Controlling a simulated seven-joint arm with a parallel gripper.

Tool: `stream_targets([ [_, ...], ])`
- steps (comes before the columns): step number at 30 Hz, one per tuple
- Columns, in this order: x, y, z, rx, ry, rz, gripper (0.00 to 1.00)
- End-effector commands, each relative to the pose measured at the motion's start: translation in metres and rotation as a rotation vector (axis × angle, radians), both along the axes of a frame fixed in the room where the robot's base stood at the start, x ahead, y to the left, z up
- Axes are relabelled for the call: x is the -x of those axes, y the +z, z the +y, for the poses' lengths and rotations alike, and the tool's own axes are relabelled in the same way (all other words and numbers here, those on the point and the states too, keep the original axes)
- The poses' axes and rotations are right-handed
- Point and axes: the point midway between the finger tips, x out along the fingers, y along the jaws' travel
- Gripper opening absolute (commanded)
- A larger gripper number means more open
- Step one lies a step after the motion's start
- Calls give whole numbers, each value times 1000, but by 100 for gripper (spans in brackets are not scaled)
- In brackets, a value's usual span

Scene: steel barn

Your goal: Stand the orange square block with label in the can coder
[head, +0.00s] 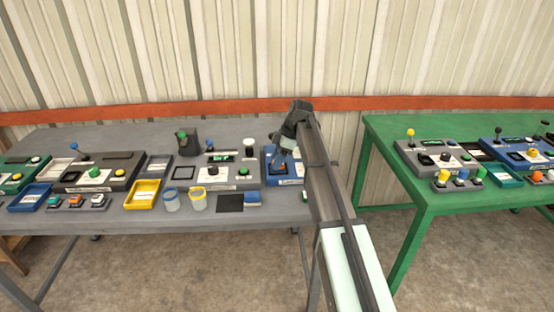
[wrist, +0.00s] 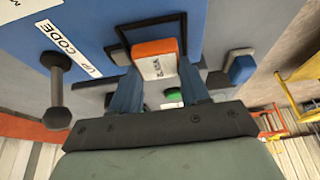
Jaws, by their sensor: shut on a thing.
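The orange block with a white label (wrist: 155,60) is between the two blue fingers of my gripper (wrist: 158,80) in the wrist view. My gripper is shut on it. The block is at a black-rimmed square opening (wrist: 119,32) in the blue machine (wrist: 222,18); I cannot tell how deep it sits. A white sign on this machine reads about "UP CODE", with its ends unclear. In the head view my gripper (head: 286,150) is over the blue machine (head: 270,180) at the right end of the grey table, and the block is too small to make out.
A grey machine with a green button (head: 243,172) stands left of the blue one. A black square (head: 230,203), a blue piece (head: 252,198), cups (head: 197,203) and a yellow tray (head: 143,194) lie along the front. A green table (head: 440,198) is apart on the right.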

Motion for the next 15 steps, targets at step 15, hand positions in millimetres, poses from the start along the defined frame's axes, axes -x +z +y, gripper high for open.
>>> stream_targets([
  [15,0,-9,0,0,0,0,12],
])
